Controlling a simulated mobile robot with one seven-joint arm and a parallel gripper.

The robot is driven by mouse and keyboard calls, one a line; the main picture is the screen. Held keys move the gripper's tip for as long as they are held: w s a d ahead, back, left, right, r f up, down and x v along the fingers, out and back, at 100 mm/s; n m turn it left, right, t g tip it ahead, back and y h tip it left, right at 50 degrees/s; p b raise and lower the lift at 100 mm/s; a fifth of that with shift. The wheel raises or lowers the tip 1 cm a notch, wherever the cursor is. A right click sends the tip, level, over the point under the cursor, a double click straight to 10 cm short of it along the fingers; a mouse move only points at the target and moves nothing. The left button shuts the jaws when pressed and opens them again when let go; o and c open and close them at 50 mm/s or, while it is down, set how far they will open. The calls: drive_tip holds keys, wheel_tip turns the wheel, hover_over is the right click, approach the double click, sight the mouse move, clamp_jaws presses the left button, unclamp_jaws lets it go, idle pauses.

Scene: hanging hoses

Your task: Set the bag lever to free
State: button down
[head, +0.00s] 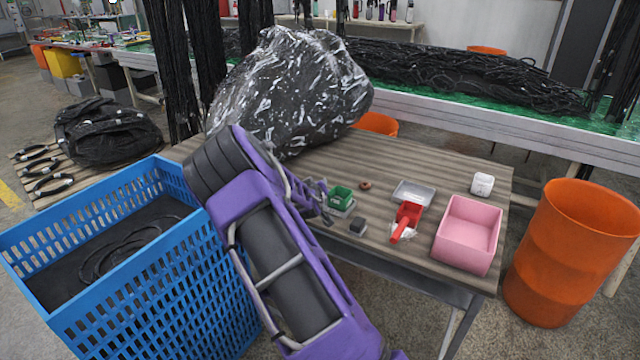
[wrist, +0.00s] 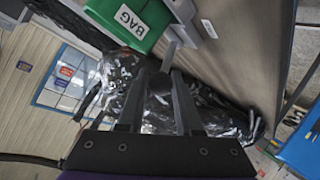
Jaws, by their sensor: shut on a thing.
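A green box with a white BAG label (wrist: 127,18) fills the top of the wrist view. In the head view the small green box (head: 341,194) sits on a grey base on the table. A grey lever (wrist: 168,56) with a dark round end stands out beside the box. My gripper (wrist: 160,76) is shut on this lever, one finger on each side. In the head view my gripper (head: 322,204) is at the left side of the green box, partly hidden by my purple arm. No marking for the lever's free position is readable.
A blue crate (head: 150,290) stands left, an orange barrel (head: 570,250) right.

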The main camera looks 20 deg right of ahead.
drive_tip(key=shift+s+a+f+t+h, duration=0.2)
drive_tip(key=shift+t+h, duration=0.1)
drive_tip(key=shift+h, duration=0.1)
idle(0.3)
drive_tip(key=c, duration=0.6)
unclamp_jaws()
drive_tip(key=v, duration=0.5)
drive_tip(key=p+v, duration=0.1)
drive_tip(key=v, duration=0.5)
drive_tip(key=p+v, duration=0.1)
drive_tip(key=v, duration=0.5)
drive_tip(key=shift+s+a+f, duration=0.15)
drive_tip(key=shift+s+f, duration=0.05)
